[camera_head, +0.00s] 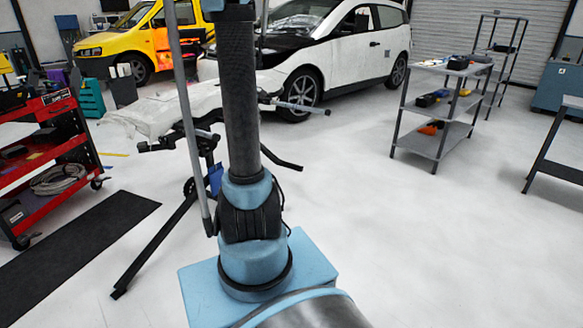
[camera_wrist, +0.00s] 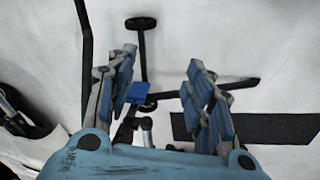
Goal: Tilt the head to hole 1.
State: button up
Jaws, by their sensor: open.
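A dark stand (camera_head: 205,150) with a tilted head and splayed legs shows left of my arm in the head view. A pale panel (camera_head: 180,112) lies across its top. A small blue part (camera_head: 215,180) is on the stand's post. I cannot make out hole 1 or any numbered holes. My gripper does not show clearly in the head view.
A red tool cart (camera_head: 45,150) stands at the left, near a black mat (camera_head: 75,245). A white car (camera_head: 335,50) and a yellow van (camera_head: 140,40) are at the back. A grey shelf cart (camera_head: 440,105) stands at the right. The floor at front right is clear.

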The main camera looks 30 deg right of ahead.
jog(key=w+d+f+n, duration=0.1)
jog(key=w+d+f, duration=0.4)
jog(key=d+f, duration=0.3)
jog(key=w+d+f+n, duration=0.1)
jog(key=w+d+f, duration=0.4)
jog(key=d, duration=0.5)
jog(key=w+d+f+n, duration=0.1)
jog(key=w+d+f, duration=0.55)
jog(key=d, duration=0.25)
jog(key=shift+g+h, duration=0.3)
jog(key=d+f, duration=0.1)
jog(key=f, duration=1)
jog(key=w+d+f, duration=0.1)
jog(key=f, duration=0.5)
jog(key=shift+d+f, duration=0.15)
jog(key=shift+d, duration=0.2)
grip_shut()
